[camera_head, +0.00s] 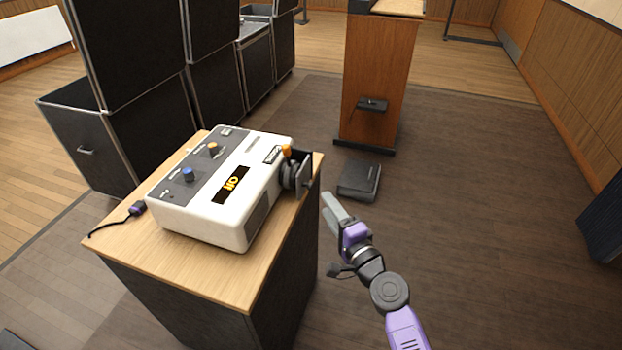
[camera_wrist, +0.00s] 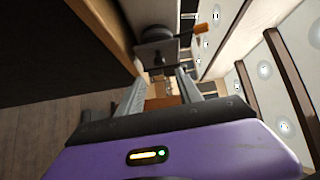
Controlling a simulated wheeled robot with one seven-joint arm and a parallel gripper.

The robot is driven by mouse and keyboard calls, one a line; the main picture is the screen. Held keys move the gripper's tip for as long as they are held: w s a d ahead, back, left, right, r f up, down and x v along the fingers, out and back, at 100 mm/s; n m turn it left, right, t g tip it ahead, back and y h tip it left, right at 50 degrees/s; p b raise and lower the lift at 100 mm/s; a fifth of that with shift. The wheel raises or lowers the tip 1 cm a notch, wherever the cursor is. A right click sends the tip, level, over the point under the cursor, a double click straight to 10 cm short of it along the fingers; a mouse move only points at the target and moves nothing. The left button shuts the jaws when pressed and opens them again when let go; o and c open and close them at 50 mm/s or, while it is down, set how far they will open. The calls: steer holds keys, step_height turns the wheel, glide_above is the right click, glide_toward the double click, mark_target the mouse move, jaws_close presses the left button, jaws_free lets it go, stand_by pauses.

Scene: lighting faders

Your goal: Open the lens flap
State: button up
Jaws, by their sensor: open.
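The white projector-like device (camera_head: 225,190) stands on a wooden-topped cabinet. Its dark round lens (camera_head: 288,176) sticks out at the right end, with a dark flat flap (camera_head: 303,172) in front of it and an orange tab (camera_head: 287,150) above. In the wrist view the grey flap (camera_wrist: 157,54) and the orange tab (camera_wrist: 187,31) show ahead of the fingers. My gripper (camera_head: 331,208) is in the air to the right of the cabinet, apart from the flap. In the wrist view its two fingers (camera_wrist: 160,90) are spread with nothing held between them.
The cabinet's wooden top (camera_head: 165,258) has its right edge close to my gripper. A cable with a purple plug (camera_head: 136,208) lies at its left. Black cases (camera_head: 135,150) stand behind.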

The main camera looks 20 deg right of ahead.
mark_target(312, 188)
steer(key=w, duration=0.2)
steer(key=w+a, duration=0.1)
steer(key=w, duration=0.4)
steer(key=shift+w+a+b, duration=0.3)
steer(key=shift+w+a, duration=0.05)
steer(key=shift+a, duration=0.05)
jaws_close()
stand_by(1.2)
